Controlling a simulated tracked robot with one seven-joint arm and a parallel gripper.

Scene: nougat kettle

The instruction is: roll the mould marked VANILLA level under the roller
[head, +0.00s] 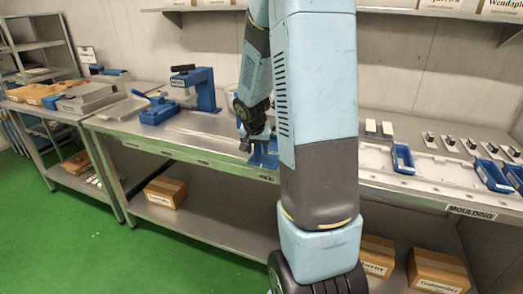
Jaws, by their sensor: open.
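My gripper (247,142), dark and small, points down over the front of the middle steel table, left of my blue arm column. Its jaws are open, and I see nothing held in them. A blue object (265,156) is close by it, partly hidden by my arm; whether they touch I cannot tell. Blue moulds stand on the right table: one blue mould (402,158) near my arm and another blue mould (491,176) further right. I cannot read VANILLA on any of them. I cannot identify the roller; my arm hides part of the tables.
A blue stand (204,88) and a low blue device (158,110) are on the middle table (190,146). Small white-and-black pieces (449,142) line the back of the right table, marked MOULDING. Cardboard boxes (166,191) sit on lower shelves. Green floor (70,235) at left is clear.

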